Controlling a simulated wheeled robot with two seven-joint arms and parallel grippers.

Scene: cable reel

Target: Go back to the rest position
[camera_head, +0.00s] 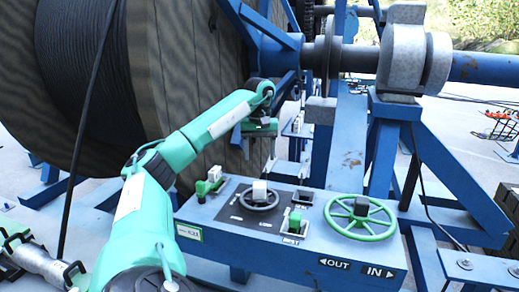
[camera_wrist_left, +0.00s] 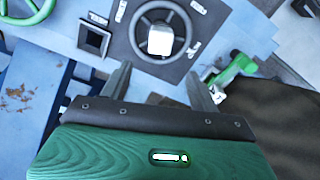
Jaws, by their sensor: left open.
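My left arm reaches in from the lower left in the head view. My left gripper (camera_head: 258,150) is raised over the back of the blue control box (camera_head: 240,255), pointing down. In the left wrist view its two fingers (camera_wrist_left: 162,86) are apart with nothing between them. Beyond them lies the small dark handwheel (camera_head: 259,196) with a pale block at its hub, which also shows in the wrist view (camera_wrist_left: 160,22). No contact with the panel shows. My right gripper is not in view.
A large cable reel (camera_head: 85,70) stands behind my left arm. The box also bears a green handwheel (camera_head: 361,232), a green lever (camera_head: 208,185) and a green switch (camera_head: 294,222). Blue beams (camera_head: 455,165) and a grey shaft bearing (camera_head: 400,60) stand at the right.

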